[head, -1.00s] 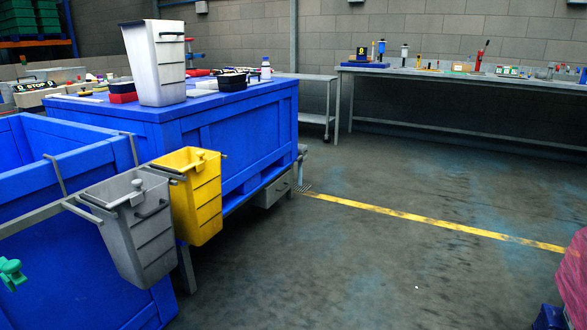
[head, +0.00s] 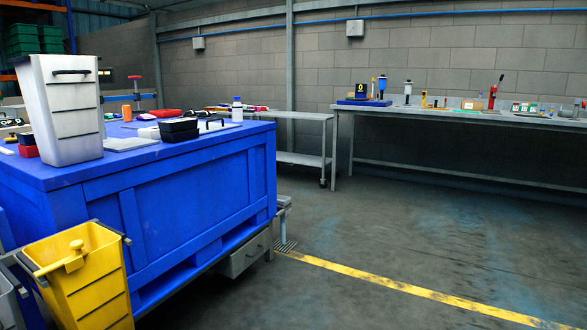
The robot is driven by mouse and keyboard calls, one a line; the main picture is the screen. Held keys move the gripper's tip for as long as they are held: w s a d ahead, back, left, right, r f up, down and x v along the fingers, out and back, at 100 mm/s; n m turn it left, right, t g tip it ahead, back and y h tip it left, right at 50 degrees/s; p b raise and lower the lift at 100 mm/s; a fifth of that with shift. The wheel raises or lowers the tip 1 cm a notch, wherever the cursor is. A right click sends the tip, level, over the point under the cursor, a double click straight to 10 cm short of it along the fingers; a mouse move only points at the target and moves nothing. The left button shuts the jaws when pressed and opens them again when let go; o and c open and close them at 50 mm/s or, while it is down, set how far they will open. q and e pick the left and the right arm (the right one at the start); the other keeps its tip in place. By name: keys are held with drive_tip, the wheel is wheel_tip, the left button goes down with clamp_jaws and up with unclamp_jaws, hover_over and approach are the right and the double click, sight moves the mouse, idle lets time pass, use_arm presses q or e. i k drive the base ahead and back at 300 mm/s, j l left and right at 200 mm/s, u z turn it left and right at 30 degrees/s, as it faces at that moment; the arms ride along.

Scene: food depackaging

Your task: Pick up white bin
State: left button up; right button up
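The white bin (head: 65,110) stands upright on the near left corner of the blue table (head: 190,205) in the head view. It is tall, tapers toward its base and has a dark handle on its front face near the rim. Nothing is holding it. Neither of my grippers is in view.
A yellow bin (head: 85,275) hangs below the table corner, with a grey bin (head: 8,300) partly cut off beside it. Black trays (head: 180,130) and a white bottle (head: 237,109) sit on the table. A workbench (head: 460,116) lines the back wall. The floor at right is clear.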

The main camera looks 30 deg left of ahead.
sight(61, 94)
drive_tip(key=i+u, duration=0.25)
drive_tip(key=i, duration=0.25)
drive_tip(key=i+l+u, duration=0.25)
drive_tip(key=i, duration=0.2)
drive_tip(key=i+l+u, duration=0.25)
drive_tip(key=i, duration=0.2)
drive_tip(key=i+l+u, duration=0.2)
drive_tip(key=u, duration=0.15)
drive_tip(key=i+l+u, duration=0.5)
drive_tip(key=u, duration=0.2)
